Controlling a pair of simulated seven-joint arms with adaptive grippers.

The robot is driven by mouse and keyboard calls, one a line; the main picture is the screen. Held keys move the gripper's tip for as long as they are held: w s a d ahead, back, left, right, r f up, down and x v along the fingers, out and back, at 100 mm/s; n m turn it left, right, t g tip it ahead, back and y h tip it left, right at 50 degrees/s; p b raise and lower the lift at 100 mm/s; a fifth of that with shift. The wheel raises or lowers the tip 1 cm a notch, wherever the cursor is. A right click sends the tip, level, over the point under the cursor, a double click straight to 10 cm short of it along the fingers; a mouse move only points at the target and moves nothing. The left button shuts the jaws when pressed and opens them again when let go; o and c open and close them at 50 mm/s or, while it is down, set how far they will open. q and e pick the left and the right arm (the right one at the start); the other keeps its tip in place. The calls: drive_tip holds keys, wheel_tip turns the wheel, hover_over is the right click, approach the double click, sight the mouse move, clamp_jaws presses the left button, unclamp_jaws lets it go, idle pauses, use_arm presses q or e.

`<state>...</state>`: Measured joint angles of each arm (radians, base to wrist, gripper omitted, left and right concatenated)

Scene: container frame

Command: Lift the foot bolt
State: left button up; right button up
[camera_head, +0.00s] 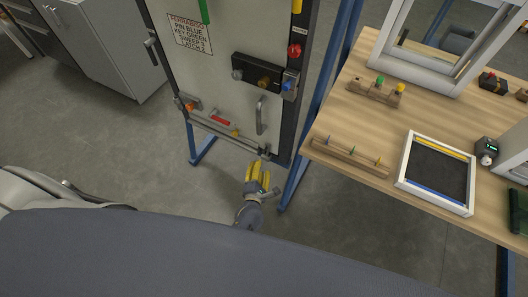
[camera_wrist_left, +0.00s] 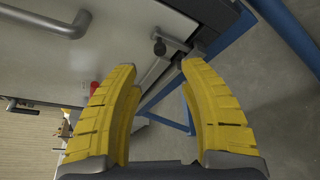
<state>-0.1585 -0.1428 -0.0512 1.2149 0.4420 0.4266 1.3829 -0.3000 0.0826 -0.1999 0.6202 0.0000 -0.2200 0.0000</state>
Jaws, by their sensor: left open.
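A grey door panel (camera_head: 225,75) stands upright in a blue frame. What looks like the foot bolt (camera_head: 265,152) is at its lower right corner, small in the head view. In the left wrist view a dark round knob (camera_wrist_left: 159,47) on a short metal rod shows there, just beyond the fingertips. My left gripper (camera_head: 258,165), with yellow fingers, is just below that corner. In the left wrist view my left gripper (camera_wrist_left: 158,66) is open and empty, with the knob in line with its gap but apart from it. My right gripper is out of view.
The door also carries a grey handle (camera_head: 261,115), a red lever (camera_head: 220,120) and a black latch box (camera_head: 258,72). A blue frame post (camera_head: 298,180) stands close right of the gripper. A wooden table (camera_head: 375,125) is further right.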

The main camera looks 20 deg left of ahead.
sight(264, 153)
use_arm(q)
drive_tip(key=x, duration=1)
drive_tip(key=shift+w, duration=0.1)
clamp_jaws()
idle(0.3)
